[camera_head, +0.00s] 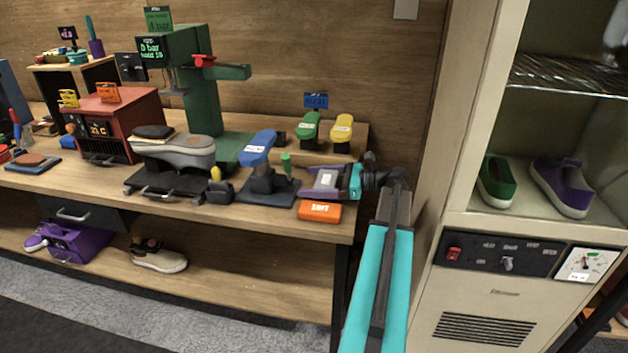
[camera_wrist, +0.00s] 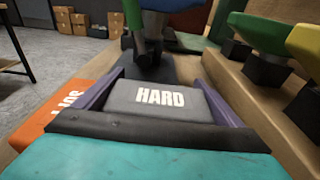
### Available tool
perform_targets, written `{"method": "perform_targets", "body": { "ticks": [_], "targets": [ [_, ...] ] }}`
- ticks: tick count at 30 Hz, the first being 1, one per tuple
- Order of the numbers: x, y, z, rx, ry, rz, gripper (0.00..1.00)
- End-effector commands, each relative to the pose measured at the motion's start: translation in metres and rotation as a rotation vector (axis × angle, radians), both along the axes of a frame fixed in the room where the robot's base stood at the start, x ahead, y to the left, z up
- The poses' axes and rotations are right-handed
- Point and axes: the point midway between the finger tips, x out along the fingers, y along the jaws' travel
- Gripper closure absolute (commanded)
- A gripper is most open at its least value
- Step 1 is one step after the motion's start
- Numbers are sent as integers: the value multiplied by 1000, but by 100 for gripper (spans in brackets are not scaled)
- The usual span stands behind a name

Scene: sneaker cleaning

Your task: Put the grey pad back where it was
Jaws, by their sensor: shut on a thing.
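The grey pad (camera_wrist: 160,102), marked HARD, sits between the two purple fingers of my gripper (camera_wrist: 157,84), which is shut on it. In the head view the grey pad (camera_head: 326,180) shows as a pale patch between the fingers, low over the right end of the bench. I cannot tell whether it touches the bench top. The orange pad (camera_head: 320,211), marked SOFT, lies on the bench just in front of my gripper. It also shows at the left in the wrist view (camera_wrist: 75,105).
A beige cabinet (camera_head: 490,290) is at the right.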

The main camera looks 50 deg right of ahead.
Motion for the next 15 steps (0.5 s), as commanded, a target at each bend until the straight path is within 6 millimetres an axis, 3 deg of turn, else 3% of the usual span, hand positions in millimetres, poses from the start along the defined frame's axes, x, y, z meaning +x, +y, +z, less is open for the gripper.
{"method": "perform_targets", "body": {
  "ticks": [15],
  "targets": [
    [0, 1, -8, 1, 1, 1, 40]
  ]
}}
